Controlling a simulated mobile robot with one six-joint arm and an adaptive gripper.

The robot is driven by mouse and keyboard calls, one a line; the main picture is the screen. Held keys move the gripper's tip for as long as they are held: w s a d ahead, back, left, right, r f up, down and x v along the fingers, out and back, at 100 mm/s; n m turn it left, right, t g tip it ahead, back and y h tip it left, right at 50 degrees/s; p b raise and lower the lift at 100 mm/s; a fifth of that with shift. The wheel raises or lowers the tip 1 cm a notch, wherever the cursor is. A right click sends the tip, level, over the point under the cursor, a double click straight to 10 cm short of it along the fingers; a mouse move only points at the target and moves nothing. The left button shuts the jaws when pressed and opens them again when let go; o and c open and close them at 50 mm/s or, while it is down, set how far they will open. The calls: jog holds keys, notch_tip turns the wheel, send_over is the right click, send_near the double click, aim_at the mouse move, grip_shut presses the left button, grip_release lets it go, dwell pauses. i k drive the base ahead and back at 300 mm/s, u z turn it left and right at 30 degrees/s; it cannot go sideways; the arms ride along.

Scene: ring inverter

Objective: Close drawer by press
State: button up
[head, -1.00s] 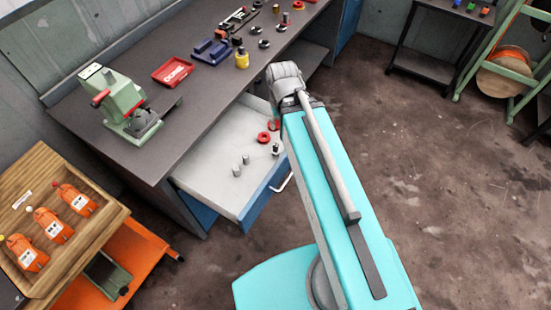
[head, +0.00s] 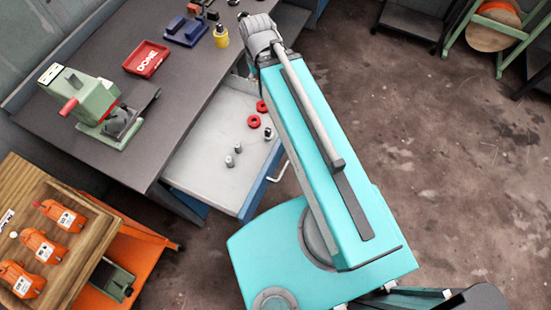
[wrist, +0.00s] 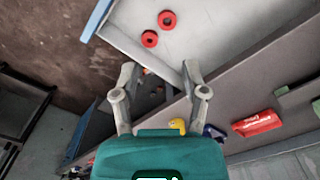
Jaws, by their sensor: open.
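The drawer (head: 205,175) stands pulled out from under the dark workbench. It has a pale inside, a blue front (head: 258,190) and a light handle (head: 279,172). Two red rings (head: 254,121) and several small grey metal parts (head: 232,155) lie in it. The drawer (wrist: 210,35) also shows at the top of the wrist view, with two red rings (wrist: 150,38). My gripper (wrist: 158,75) is open and empty in the wrist view, its fingertips near the drawer's edge; I cannot tell whether they touch it. In the head view my arm hides the gripper.
A wooden tray (head: 75,210) with orange devices stands at lower left. Open floor (head: 420,150) lies to the right.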

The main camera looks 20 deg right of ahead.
aim_at(199, 170)
jog(key=z, duration=0.05)
jog(key=k, duration=1.4)
jog(key=u, duration=0.35)
